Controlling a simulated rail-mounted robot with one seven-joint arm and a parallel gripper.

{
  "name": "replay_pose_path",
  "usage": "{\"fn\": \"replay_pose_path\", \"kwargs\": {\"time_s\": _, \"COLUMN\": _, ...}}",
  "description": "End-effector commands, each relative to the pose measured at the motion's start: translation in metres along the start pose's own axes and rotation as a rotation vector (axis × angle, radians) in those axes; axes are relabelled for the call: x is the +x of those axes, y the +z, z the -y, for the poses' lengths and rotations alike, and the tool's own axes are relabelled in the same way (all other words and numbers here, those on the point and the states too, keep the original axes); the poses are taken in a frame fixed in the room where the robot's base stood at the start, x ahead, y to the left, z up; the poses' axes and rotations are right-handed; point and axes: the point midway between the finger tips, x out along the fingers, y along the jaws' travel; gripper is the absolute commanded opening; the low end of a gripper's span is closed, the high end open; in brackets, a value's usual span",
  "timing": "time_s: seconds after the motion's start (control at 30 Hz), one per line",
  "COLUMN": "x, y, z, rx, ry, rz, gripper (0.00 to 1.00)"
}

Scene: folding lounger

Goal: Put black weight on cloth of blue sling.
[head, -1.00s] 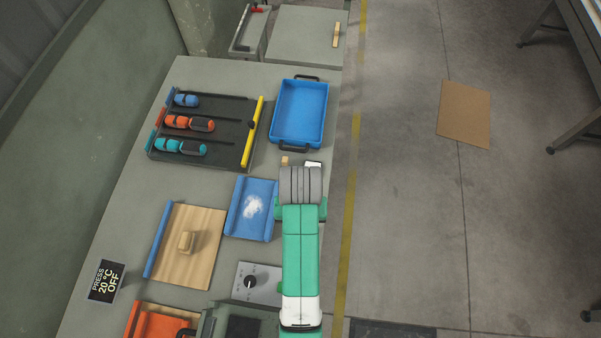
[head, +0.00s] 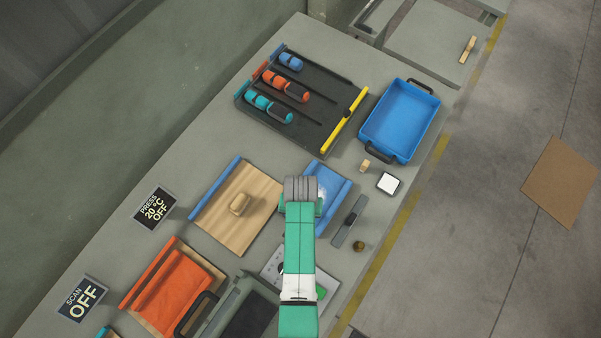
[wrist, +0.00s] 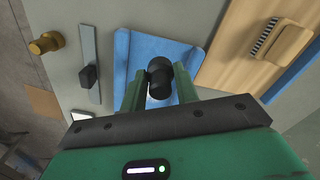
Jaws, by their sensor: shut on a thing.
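My gripper (wrist: 157,88) is shut on the black weight (wrist: 158,72), a dark rounded piece held between the two green fingers. In the wrist view the weight is in front of the blue sling (wrist: 148,50); I cannot tell whether it touches the cloth.
A blue tray (head: 399,122) and dark rack (head: 299,93) stand behind. An orange sling (head: 172,290) is at front left.

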Motion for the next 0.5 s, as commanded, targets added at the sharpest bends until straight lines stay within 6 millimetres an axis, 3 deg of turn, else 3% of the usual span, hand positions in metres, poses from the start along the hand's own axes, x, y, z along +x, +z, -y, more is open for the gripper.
{"fn": "replay_pose_path", "kwargs": {"time_s": 0.3, "x": 0.046, "y": 0.000, "z": 0.000, "rx": -0.001, "ry": 0.000, "rz": -0.001, "gripper": 0.00}}
{"fn": "replay_pose_path", "kwargs": {"time_s": 0.5, "x": 0.061, "y": 0.000, "z": 0.000, "rx": -0.001, "ry": 0.000, "rz": -0.001, "gripper": 0.00}}
